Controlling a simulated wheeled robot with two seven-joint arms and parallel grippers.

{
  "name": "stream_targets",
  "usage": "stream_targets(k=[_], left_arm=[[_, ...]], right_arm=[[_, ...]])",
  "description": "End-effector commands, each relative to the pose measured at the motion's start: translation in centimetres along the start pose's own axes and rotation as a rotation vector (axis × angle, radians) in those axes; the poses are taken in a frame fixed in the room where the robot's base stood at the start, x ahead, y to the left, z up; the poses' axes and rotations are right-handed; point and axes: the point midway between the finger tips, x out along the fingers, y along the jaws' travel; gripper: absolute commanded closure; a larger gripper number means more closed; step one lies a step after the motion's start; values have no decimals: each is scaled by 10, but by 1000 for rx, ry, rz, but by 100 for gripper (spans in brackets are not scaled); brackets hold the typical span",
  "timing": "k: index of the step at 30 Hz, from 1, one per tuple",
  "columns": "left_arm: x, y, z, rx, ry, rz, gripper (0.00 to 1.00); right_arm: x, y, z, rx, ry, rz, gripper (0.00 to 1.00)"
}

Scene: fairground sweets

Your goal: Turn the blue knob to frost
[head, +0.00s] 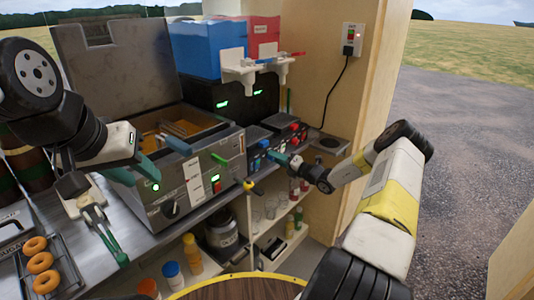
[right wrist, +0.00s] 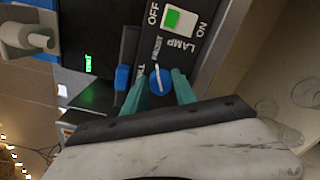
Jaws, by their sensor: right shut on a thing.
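The blue knob (right wrist: 158,82) shows in the right wrist view, with a pale pointer line across its face. It sits on a dark panel, close to a lamp switch (right wrist: 180,20) marked OFF and with a green rocker. In the head view the right gripper (head: 280,158) reaches the front of the small machine. My left gripper (head: 164,157) is open and empty in front of the fryer.
The steel fryer (head: 165,196) stands left of the machine. Blue (head: 210,48) and red (head: 264,32) tanks stand above. A blue lever (right wrist: 122,77) is beside the knob. Doughnuts (head: 41,261) lie at lower left. Shelves with bottles (head: 192,249) are below.

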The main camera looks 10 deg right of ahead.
Motion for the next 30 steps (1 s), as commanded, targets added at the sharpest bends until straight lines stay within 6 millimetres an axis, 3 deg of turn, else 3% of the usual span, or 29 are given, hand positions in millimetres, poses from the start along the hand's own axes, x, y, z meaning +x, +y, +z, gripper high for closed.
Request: stream_targets(k=[2,3,5,17,30], left_arm=[[0,0,0,0,0,0,64],[0,0,0,0,0,0,64],[0,0,0,0,0,0,64],[0,0,0,0,0,0,64],[0,0,0,0,0,0,64]], right_arm=[[-1,-1,0,2,-2,-2,100],[-1,-1,0,2,-2,-2,59],[-1,-1,0,1,-2,-2,47],[-6,-1,0,0,-1,-2,46],[-72,-1,1,0,-2,-3,46]])
